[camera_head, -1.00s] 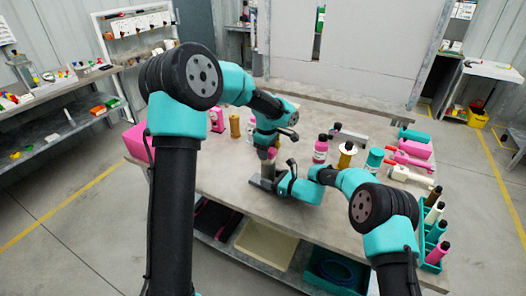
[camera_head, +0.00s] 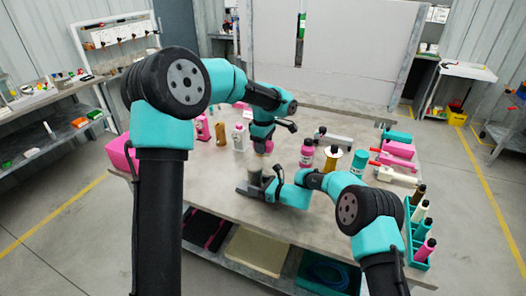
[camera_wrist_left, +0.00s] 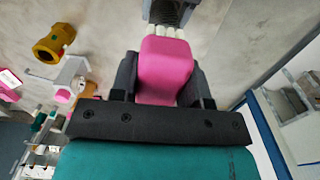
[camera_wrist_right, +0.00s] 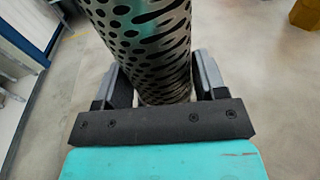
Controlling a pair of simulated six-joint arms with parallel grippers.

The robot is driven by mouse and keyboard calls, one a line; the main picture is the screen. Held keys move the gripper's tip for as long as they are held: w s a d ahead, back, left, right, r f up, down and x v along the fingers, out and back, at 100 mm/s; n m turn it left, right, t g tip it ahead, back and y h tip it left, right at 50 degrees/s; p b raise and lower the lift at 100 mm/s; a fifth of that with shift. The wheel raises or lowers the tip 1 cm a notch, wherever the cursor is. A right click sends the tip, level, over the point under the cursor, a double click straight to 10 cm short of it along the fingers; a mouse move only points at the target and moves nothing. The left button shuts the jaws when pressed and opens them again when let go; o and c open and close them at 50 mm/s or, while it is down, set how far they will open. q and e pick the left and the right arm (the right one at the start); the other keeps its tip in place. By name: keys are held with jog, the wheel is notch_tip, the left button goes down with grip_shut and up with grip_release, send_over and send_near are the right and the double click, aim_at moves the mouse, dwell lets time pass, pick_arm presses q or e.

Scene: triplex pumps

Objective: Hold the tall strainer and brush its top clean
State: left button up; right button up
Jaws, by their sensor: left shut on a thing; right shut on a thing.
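The tall strainer (camera_head: 254,174) is a grey metal cylinder, standing about upright near the table's front edge. My right gripper (camera_head: 262,190) is shut around its lower part; the right wrist view shows its perforated wall (camera_wrist_right: 145,45) between the fingers. My left gripper (camera_head: 267,149) is above and slightly right of the strainer's top, shut on the brush. In the left wrist view the brush (camera_wrist_left: 166,65) has a pink handle and white bristles, which point towards a dark grey part at the top edge. I cannot tell whether the bristles touch the strainer.
A pink bottle (camera_head: 307,153), a gold spool-like part (camera_head: 332,160) and a teal jar (camera_head: 357,163) stand right of the grippers. A white bottle (camera_head: 239,138) and an ochre bottle (camera_head: 220,133) stand behind left. A teal rack (camera_head: 418,240) holds bottles at the right edge.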

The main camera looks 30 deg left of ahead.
pick_arm(q)
jog(key=shift+r, duration=1.15)
pick_arm(e)
jog(key=o, duration=0.8)
jog(key=shift+d, duration=0.1)
jog(key=d, duration=0.8)
jog(key=d+r, duration=0.1)
jog(key=d, duration=0.3)
jog(key=shift+r, duration=0.1)
jog(key=shift+a, duration=0.1)
